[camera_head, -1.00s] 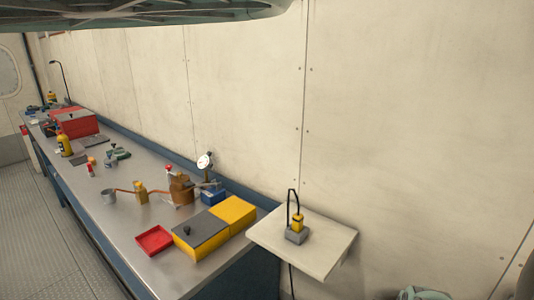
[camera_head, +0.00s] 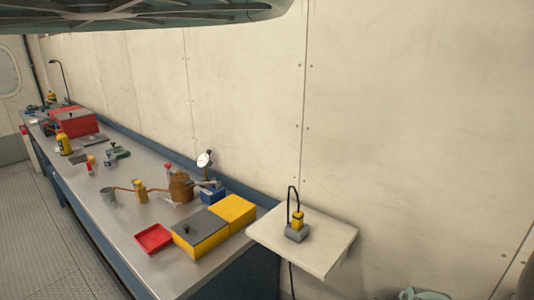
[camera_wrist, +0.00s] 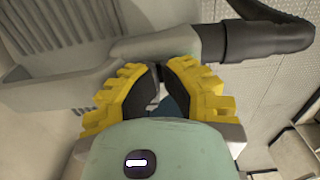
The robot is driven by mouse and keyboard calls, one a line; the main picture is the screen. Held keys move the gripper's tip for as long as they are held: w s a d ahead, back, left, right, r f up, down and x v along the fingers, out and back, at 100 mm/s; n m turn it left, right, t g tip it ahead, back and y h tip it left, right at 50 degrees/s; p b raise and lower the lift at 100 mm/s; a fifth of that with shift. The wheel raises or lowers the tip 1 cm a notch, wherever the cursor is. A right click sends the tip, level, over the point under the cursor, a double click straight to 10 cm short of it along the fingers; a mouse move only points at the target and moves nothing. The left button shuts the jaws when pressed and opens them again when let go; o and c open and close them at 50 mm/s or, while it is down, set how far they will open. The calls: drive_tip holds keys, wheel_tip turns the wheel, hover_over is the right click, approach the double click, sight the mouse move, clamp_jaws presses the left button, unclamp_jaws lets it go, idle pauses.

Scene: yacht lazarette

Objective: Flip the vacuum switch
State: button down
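In the wrist view, a pale grey moulded body with ribbed slots (camera_wrist: 60,40) fills the left; it may be the vacuum, with partly hidden dark lettering. A grey tube or handle (camera_wrist: 165,45) crosses ahead of my fingers and joins a black curved piece (camera_wrist: 265,38) at the right. My gripper (camera_wrist: 161,72) has yellow fingers with dark pads. Its tips come together just in front of the tube; contact is unclear. No held object can be made out. No switch can be made out; the fingers may hide it. The head view does not show my gripper.
A long steel bench (camera_head: 128,222) holds a yellow box with grey lid (camera_head: 200,235), a red tray (camera_head: 153,238) and a red toolbox (camera_head: 75,120). A white wall shelf (camera_head: 322,245) carries a yellow-and-grey device (camera_head: 297,230). Floor left of the bench is clear.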

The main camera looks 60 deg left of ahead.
drive_tip(key=shift+r, duration=0.1)
drive_tip(key=shift+r+p, duration=1.65)
drive_tip(key=shift+r, duration=1.75)
